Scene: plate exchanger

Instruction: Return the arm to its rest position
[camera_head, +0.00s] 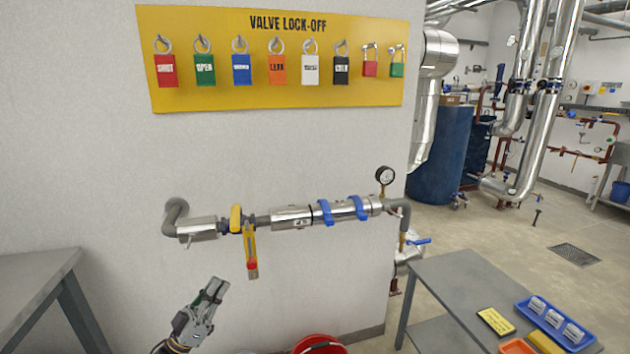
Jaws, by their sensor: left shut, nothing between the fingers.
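My left gripper (216,286) comes up from the bottom edge, left of centre, in the head view. It is shut and empty, apart from everything, with the grey wall behind it. Above it in the picture runs a wall pipe (293,217) with a yellow valve handle (235,218). A yellow strip (249,243) with a red piece (252,265) hangs beside that handle. Two blue handles or clamps sit further right on the pipe, near a round gauge (385,175). My right gripper is not in view.
A yellow valve lock-off board (205,98) with several padlocks and tags hangs above. A grey table (35,275) stands at left. Another grey table (445,290) at right holds a blue tray (529,310). A red bucket (318,345) stands at the bottom centre.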

